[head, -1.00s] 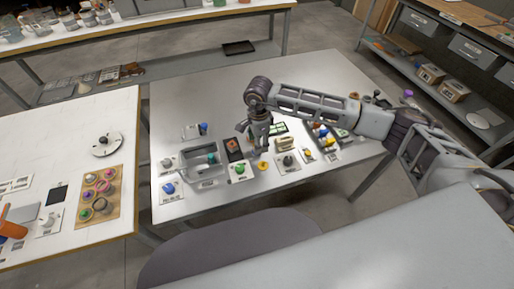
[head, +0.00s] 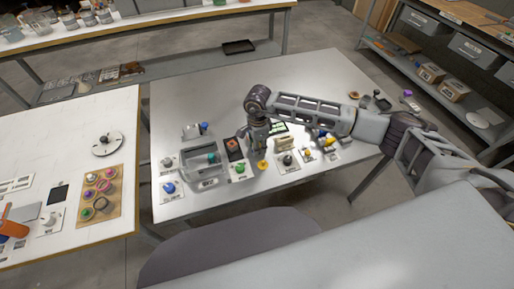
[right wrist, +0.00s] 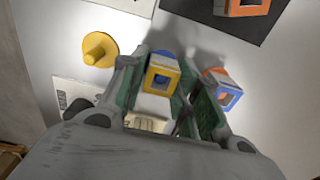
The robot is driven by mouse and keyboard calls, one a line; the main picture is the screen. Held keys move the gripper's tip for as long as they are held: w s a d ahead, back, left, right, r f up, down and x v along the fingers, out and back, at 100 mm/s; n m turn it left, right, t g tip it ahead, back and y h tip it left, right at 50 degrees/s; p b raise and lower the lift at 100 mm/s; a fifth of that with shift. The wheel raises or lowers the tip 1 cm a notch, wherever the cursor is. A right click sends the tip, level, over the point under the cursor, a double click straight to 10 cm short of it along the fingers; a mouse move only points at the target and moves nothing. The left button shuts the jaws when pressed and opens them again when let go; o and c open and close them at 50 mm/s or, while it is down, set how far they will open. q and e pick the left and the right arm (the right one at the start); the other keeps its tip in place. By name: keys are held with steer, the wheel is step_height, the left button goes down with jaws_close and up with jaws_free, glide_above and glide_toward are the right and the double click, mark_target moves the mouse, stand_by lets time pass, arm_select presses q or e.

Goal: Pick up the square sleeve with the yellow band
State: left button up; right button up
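In the right wrist view the square sleeve with the yellow band (right wrist: 162,75) stands between the fingers of my right gripper (right wrist: 170,80). Its yellow square rim faces the camera, and blue shows inside and behind it. The fingers are spread, with green pads on either side; the left pad is very near the sleeve, and I cannot tell if it touches. In the head view my right gripper (head: 258,142) points down over the table and hides the sleeve. A second square sleeve, blue and orange (right wrist: 223,90), stands just outside the right finger. My left gripper is not in view.
A yellow round knob (right wrist: 98,48) is left of the gripper. An orange square piece (right wrist: 242,6) lies on a dark mat beyond. A grey bin (head: 203,160) stands to the left on the metal table (head: 205,92), whose back half is mostly clear.

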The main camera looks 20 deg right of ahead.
steer(key=shift+c, duration=1.3)
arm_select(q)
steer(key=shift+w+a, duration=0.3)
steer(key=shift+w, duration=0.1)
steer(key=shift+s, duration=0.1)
arm_select(e)
steer(key=shift+r, duration=0.15)
steer(key=shift+r, duration=0.5)
step_height(320, 180, up, 5)
steer(key=shift+f+b, duration=0.2)
steer(key=shift+b, duration=0.1)
step_height(320, 180, up, 3)
steer(key=shift+r, duration=0.1)
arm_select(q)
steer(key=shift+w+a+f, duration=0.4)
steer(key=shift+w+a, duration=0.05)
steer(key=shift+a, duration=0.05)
arm_select(e)
steer(key=shift+r, duration=0.5)
